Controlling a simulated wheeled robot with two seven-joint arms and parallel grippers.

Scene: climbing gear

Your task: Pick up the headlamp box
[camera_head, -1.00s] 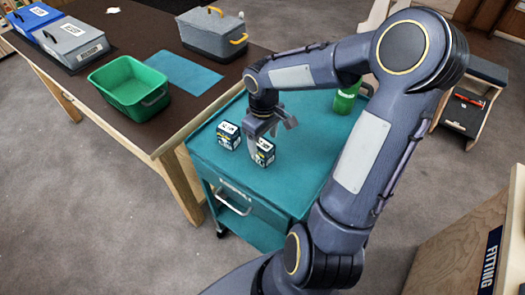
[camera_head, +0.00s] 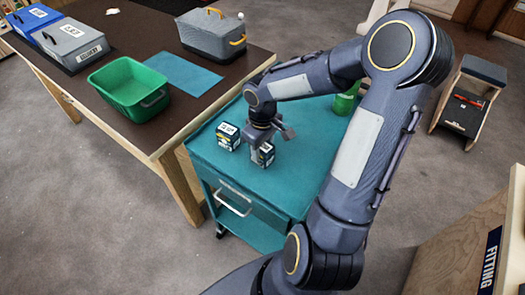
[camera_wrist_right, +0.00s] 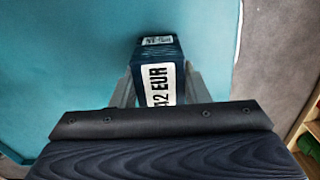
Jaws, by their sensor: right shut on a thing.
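Two small dark blue boxes with white labels are on the teal cart top (camera_head: 308,158). My right gripper (camera_head: 262,150) is shut on the right-hand box (camera_head: 264,157), from above. The other box (camera_head: 228,136) stands just to the left, apart from the gripper. I cannot read which of the two is the headlamp box. I cannot tell whether the held box touches the cart top. My left gripper is not in view.
A green cup or jar (camera_head: 345,103) stands at the cart's back right, partly behind my arm. The brown table (camera_head: 130,42) at left holds a green bin (camera_head: 130,88), a blue mat (camera_head: 172,72), and grey (camera_head: 213,33) and blue cases. The cart's front right is clear.

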